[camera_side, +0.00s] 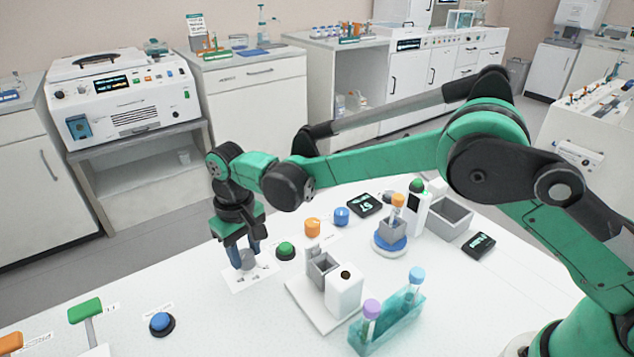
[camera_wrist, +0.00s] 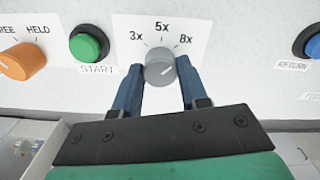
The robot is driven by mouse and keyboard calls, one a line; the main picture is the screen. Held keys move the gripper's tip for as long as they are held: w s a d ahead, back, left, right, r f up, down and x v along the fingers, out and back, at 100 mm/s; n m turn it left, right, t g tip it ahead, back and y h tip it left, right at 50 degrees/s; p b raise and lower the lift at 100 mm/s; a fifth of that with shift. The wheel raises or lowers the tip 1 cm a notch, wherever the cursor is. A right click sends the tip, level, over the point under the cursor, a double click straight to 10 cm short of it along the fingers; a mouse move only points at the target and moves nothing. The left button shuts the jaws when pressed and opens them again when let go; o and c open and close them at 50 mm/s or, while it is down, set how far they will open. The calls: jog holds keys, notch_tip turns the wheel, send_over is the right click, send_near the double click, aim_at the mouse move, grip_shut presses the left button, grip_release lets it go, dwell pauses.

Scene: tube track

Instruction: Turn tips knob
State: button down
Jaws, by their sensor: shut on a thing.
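The grey tips knob (camera_wrist: 160,70) stands on a white label marked 3x, 5x and 8x in the wrist view. Its pointer mark seems to face up toward 5x, though it is small. My gripper (camera_wrist: 158,84) points down over it with its two blue fingers on either side, shut on the knob. In the side view my gripper (camera_side: 246,256) is at the far left part of the white table, with the knob (camera_side: 248,260) partly hidden between the fingers. The label card (camera_side: 262,277) lies flat under it.
A green START button (camera_wrist: 88,44) and an orange knob (camera_wrist: 20,62) are left of the grey knob. A blue RETURN button (camera_wrist: 313,45) is at right. In the side view, a grey holder block (camera_side: 345,290) and a teal tube rack (camera_side: 390,322) stand to the right.

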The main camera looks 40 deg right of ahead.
aim_at(246, 253)
jog(key=shift+c, duration=2.3)
grip_release()
jog(key=shift+r, duration=2.8)
jog(key=shift+r, duration=0.1)
jog(key=s+d+r+m+t, duration=0.1)
jog(key=s+d+r, duration=0.3)
jog(key=d, duration=0.4)
jog(key=s+d+r+m+t, duration=0.1)
jog(key=s+d+r+t, duration=0.3)
jog(key=d, duration=0.4)
jog(key=shift+s+r+y, duration=0.3)
jog(key=shift+s+r, duration=0.3)
jog(key=shift+s, duration=0.45)
jog(key=s+d+f, duration=0.1)
jog(key=s+d+t, duration=0.1)
jog(key=s, duration=0.1)
jog(key=s+d+f+t, duration=0.1)
jog(key=s, duration=0.1)
jog(key=shift+d+f+m, duration=0.25)
jog(key=shift+f+m, duration=0.05)
jog(key=shift+m, duration=0.1)
jog(key=shift+c, duration=0.5)
